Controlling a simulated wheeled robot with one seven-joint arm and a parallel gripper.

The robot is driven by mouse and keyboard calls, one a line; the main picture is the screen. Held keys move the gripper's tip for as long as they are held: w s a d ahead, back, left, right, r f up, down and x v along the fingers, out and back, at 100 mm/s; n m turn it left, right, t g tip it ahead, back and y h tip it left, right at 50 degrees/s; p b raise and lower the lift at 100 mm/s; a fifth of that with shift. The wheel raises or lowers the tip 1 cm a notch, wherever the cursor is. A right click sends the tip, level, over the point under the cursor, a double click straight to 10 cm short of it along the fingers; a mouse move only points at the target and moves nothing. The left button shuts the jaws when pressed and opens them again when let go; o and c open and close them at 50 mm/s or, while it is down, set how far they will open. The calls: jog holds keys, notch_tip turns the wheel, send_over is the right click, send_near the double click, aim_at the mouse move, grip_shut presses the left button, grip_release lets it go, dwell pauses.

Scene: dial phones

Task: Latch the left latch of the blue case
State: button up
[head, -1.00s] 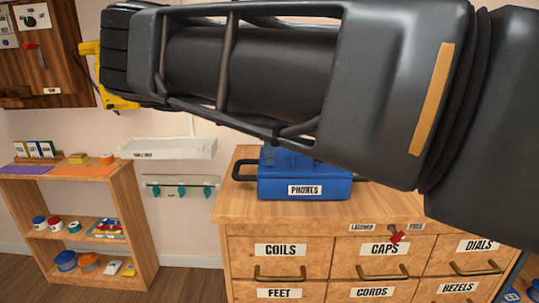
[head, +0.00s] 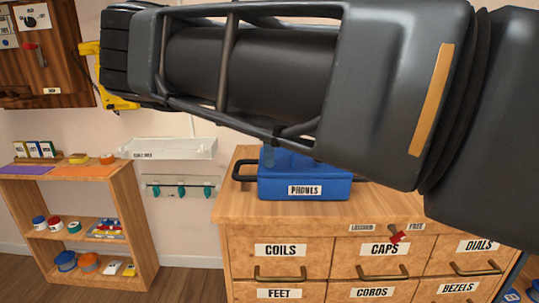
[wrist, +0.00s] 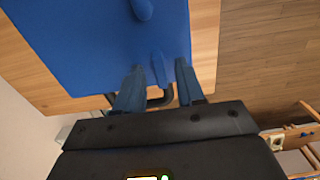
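The blue case (head: 290,188) labelled PHONES sits on the wooden drawer cabinet in the head view; my arm hides much of its top. A dark handle (head: 245,171) sticks out from its left side. In the wrist view the case (wrist: 90,45) fills the upper left. A narrow blue tab, seemingly the left latch (wrist: 158,68), stands at its edge beside the dark handle (wrist: 160,98). My gripper (wrist: 158,82) is open, with one blue-grey finger on each side of the tab and gaps between. Whether the latch is fastened cannot be told. In the head view one finger (head: 268,156) shows above the case.
The cabinet top (head: 330,212) is clear in front of the case. A white tray (head: 175,149) and a rack with teal hooks (head: 182,190) are on the wall, left of the cabinet.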

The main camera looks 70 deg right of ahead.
jog(key=shift+r, duration=3.9)
